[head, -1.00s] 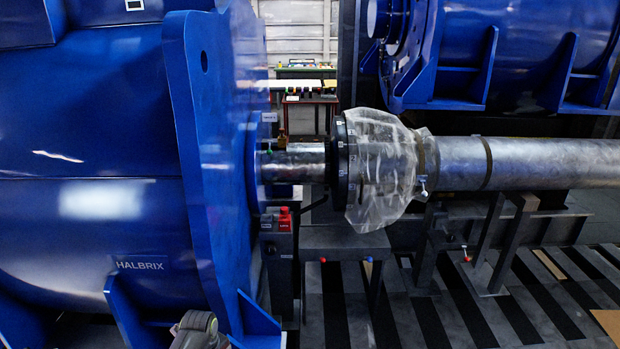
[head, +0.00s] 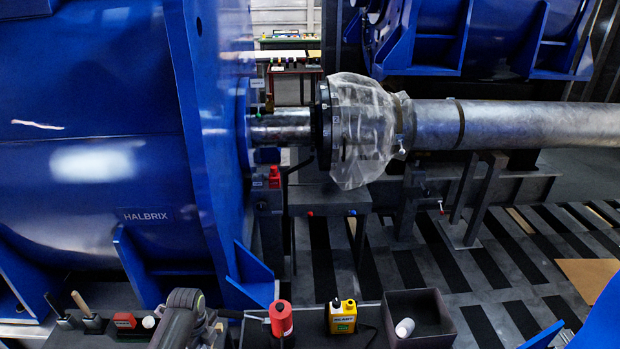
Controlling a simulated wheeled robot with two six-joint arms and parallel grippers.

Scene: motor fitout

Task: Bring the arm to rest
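A grey, rounded link of one of my arms (head: 182,318) shows at the bottom edge, left of the middle, in the head view. It overlaps the dark bench top there. I cannot tell which arm it belongs to. No gripper fingers are visible, so neither gripper's state shows. The rest of the arms is outside the picture.
A dark bench along the bottom carries a red cylindrical item (head: 281,318), a yellow box (head: 342,316) and an open black bin (head: 420,314) with a white cylinder. Beyond stand the blue motor (head: 100,120) and a plastic-wrapped coupling (head: 362,130) on a steel shaft (head: 510,123).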

